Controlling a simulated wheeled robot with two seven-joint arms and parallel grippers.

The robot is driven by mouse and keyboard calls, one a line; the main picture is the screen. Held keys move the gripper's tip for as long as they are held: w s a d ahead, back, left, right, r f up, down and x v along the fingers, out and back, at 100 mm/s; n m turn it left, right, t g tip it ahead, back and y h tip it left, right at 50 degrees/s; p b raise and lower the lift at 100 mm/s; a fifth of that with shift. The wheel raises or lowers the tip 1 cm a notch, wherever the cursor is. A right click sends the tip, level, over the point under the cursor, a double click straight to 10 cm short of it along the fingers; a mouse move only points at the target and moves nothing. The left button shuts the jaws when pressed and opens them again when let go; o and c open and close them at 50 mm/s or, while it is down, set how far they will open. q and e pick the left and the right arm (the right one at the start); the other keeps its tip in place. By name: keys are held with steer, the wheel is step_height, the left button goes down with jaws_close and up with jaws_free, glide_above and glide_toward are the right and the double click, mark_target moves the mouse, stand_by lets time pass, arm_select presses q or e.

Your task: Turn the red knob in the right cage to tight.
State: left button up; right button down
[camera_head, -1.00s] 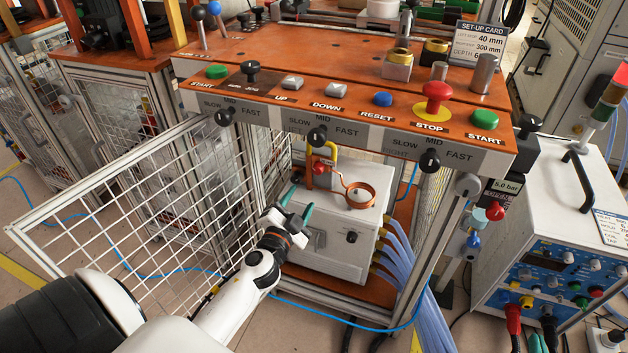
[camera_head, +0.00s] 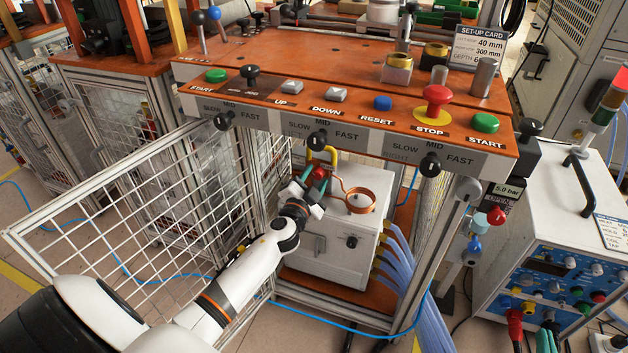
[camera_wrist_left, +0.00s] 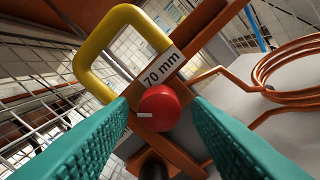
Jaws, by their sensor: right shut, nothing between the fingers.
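The red knob (camera_wrist_left: 158,108) with a white pointer line is seen face-on in the left wrist view, below a "70 mm" label (camera_wrist_left: 157,68). In the head view the knob (camera_head: 319,172) is mostly hidden by my left gripper. My left gripper (camera_head: 317,180) is inside the open cage with its teal fingers apart. In the left wrist view the fingers (camera_wrist_left: 160,112) stand on either side of the knob, with small gaps seen beside it. My right gripper (camera_head: 547,338) shows only as teal fingertips at the bottom right edge, close together.
A yellow handle (camera_wrist_left: 110,45) rises beside the knob. A copper coil (camera_head: 360,200) sits to its right on the white box (camera_head: 340,250). The open mesh door (camera_head: 130,235) is left of my arm. The orange console (camera_head: 330,70) overhangs the cage.

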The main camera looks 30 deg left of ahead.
arm_select(q)
steer(key=c, duration=0.8)
